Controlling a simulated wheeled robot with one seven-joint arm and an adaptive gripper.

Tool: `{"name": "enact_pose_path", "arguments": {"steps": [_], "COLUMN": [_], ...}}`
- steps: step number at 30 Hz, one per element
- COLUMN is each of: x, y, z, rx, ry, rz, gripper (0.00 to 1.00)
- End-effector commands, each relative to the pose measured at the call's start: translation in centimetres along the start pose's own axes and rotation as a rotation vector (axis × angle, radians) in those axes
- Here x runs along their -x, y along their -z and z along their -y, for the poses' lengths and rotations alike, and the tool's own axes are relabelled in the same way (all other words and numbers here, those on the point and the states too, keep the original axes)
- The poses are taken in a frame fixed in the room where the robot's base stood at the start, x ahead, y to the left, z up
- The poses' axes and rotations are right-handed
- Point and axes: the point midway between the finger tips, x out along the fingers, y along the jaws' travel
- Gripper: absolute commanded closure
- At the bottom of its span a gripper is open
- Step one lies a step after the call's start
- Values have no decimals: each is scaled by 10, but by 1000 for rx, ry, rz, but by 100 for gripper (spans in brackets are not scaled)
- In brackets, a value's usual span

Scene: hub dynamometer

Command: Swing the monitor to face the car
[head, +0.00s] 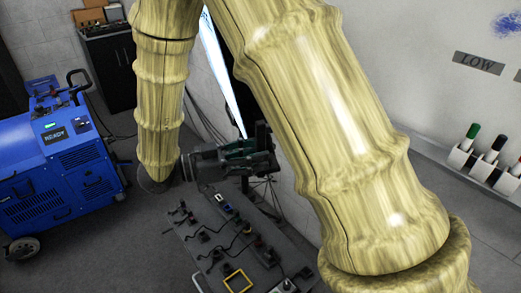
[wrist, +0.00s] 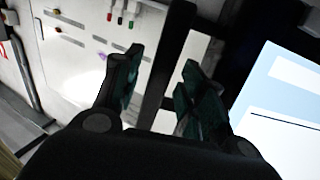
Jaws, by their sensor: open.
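The monitor (head: 222,75) shows in the head view as a thin bright sliver of screen, seen nearly edge-on, partly behind my arm. In the wrist view its lit, pale blue and white screen (wrist: 285,100) fills the right side, with a dark frame beside it. My gripper (head: 245,152) is at the monitor's lower end in the head view. In the wrist view its dark green-padded fingers (wrist: 160,78) are apart, with a dark upright bar (wrist: 165,60) showing between them. I cannot tell whether they touch the bar. No car is in view.
A blue wheeled machine (head: 58,165) with a "READY" display stands at the left. A low grey panel (head: 195,268) with cables and small parts lies below my gripper. A marker rack (head: 480,172) is on the right wall. A dark cabinet (head: 108,68) stands at the back left.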

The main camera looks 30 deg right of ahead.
Motion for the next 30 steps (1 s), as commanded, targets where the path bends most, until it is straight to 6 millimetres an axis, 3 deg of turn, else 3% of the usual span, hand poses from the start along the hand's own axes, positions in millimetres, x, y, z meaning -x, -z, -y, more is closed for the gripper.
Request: {"name": "enact_pose_path", "arguments": {"steps": [6, 15, 16, 23, 30], "x": [-14, -16, -16, -16, -16], "y": [0, 0, 0, 0, 1], "z": [0, 0, 0, 0, 1], "rx": [0, 0, 0, 0, -1], "ry": [1, 2, 2, 3, 14], "rz": [-1, 0, 0, 0, -1], "gripper": [59, 59, 61, 100, 100]}}
